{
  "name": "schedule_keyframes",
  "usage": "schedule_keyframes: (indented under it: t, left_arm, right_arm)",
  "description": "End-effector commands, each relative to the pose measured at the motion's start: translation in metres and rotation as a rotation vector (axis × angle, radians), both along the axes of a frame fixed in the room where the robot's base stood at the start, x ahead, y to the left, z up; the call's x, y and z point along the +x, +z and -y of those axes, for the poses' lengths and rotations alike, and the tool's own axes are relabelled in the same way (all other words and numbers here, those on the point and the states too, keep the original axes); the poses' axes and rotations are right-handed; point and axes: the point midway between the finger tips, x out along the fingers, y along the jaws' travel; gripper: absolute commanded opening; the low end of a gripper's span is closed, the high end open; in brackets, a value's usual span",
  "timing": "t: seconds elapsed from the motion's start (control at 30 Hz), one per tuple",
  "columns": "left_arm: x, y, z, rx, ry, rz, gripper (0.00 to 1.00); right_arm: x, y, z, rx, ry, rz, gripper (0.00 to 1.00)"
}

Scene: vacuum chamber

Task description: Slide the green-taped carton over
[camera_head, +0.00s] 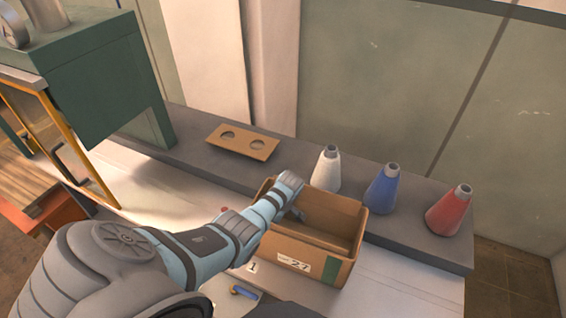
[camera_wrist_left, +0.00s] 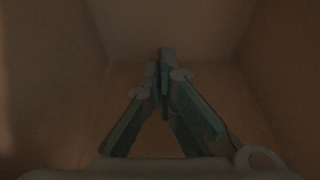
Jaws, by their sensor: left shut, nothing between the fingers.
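The open-topped brown carton (camera_head: 338,268) stands on the white worktop, with a strip of green tape at its front right corner and a label reading "27" on its front. My left gripper (camera_head: 296,214) reaches down inside the carton near its left wall. The left wrist view shows the carton's dim inner walls (camera_wrist_left: 270,60) around the fingers. The fingertips (camera_wrist_left: 166,55) meet with nothing visible between them. I cannot tell whether they touch a wall or the bottom. My right gripper is not in view.
White (camera_head: 326,172), blue (camera_head: 382,190) and red (camera_head: 449,212) cones stand on the grey ledge (camera_head: 190,140) behind the carton. A tan plate with two holes (camera_head: 243,141) lies further left. A small blue item (camera_head: 243,292) is in front. Worktop shows clear right of the carton.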

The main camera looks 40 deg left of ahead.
Motion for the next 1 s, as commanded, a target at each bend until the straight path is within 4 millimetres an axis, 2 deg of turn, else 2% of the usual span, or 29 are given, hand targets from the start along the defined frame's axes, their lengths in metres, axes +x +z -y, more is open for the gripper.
schedule_keyframes:
  t: [0.13,0.3,0.43,0.6,1.0]
  left_arm:
    - [-0.011,0.002,-0.041,0.007,0.006,-0.002,0.00]
    - [-0.022,0.000,-0.088,0.006,0.006,-0.001,0.00]
    - [-0.029,-0.001,-0.112,0.004,0.005,0.000,0.00]
    - [-0.031,0.000,-0.122,0.003,0.003,0.000,0.00]
    - [-0.030,0.002,-0.117,0.000,0.003,0.001,0.00]
  right_arm:
    - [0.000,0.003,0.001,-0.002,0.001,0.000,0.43]
    - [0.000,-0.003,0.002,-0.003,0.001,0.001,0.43]
    - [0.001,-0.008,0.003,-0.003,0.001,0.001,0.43]
    - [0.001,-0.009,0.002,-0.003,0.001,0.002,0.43]
    - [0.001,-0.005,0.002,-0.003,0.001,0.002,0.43]
